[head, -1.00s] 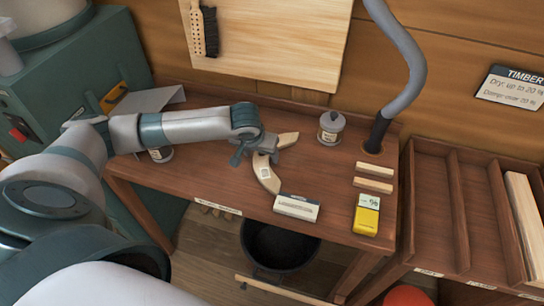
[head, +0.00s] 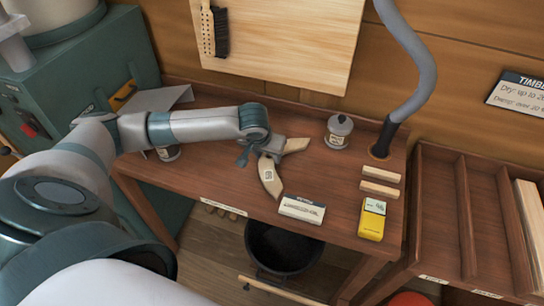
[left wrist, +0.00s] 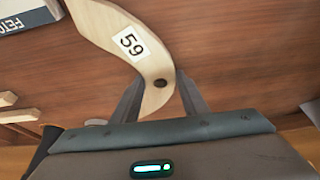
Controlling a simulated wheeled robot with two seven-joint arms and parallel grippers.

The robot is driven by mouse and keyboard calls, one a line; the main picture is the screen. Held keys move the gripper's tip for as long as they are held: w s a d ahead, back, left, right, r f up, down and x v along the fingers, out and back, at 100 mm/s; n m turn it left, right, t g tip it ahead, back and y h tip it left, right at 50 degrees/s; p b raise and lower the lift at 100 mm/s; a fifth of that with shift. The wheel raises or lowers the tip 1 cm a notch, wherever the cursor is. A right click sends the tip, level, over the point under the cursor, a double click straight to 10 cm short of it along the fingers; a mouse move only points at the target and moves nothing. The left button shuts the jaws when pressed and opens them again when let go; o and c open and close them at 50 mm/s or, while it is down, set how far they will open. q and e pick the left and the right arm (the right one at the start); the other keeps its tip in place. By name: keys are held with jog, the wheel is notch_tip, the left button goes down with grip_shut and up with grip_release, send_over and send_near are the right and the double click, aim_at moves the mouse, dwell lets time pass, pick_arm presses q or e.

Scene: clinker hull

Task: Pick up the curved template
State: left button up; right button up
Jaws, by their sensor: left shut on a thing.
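The curved template (head: 270,181) is a pale wooden, bent piece with a white label. One arm of it points towards the front of the bench and the other to the back right. My left gripper (head: 269,152) is shut on it near its bend, from above. In the left wrist view the template (left wrist: 105,24) shows its label "59" and a dark hole, with a finger of my left gripper (left wrist: 158,97) on each side. I cannot tell whether it rests on the bench or is just clear of it. My right gripper is out of view.
On the wooden bench (head: 225,185) stand a lidded pot (head: 338,134), two pale wood strips (head: 381,182), a yellow device (head: 371,219) and a sign (head: 302,209). A grey hose (head: 418,85) comes down at the back right. A black bucket (head: 283,247) is below.

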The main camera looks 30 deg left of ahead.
aim_at(268, 159)
pick_arm(q)
notch_tip(268, 159, up, 10)
jog(key=b, duration=0.2)
dwell(0.3)
jog(key=shift+d, duration=0.1)
jog(key=s+d+r+m+b, duration=0.1)
jog(key=d+r, duration=0.2)
jog(key=d, duration=0.4)
jog(key=s+d+r+m+h+b, duration=0.1)
jog(key=d+r, duration=0.2)
jog(key=d, duration=0.5)
jog(key=shift+m, duration=0.4)
jog(key=shift+d, duration=0.2)
